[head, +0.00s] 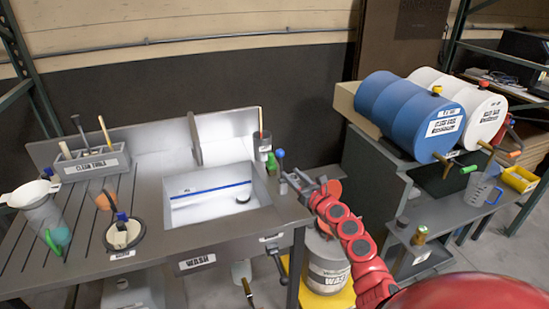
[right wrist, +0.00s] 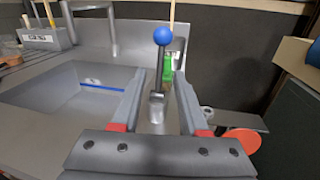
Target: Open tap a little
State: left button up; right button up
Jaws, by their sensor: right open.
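A lever with a blue ball (head: 280,153) on top stands at the right rim of the sink (head: 262,190). In the right wrist view its blue ball (right wrist: 163,36) and grey stem (right wrist: 158,75) stand upright, between the lines of my two fingers. My right gripper (head: 291,179) is open, with nothing held, close to the lever at the sink's right edge. In the right wrist view my open gripper (right wrist: 156,82) has one finger on each side of the stem; I cannot tell whether either touches it. My left gripper is not in view.
A blue drum (head: 405,110) and a white drum (head: 478,112) lie on a rack at right, with small taps low on their fronts. A waste bucket (head: 327,268) stands below my right arm. A cup (head: 262,150) stands behind the lever. A tool holder (head: 90,165) is at left.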

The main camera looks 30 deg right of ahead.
aim_at(281, 165)
jog(key=w, duration=1.1)
jog(key=shift+d, duration=0.25)
grip_shut()
dwell(1.1)
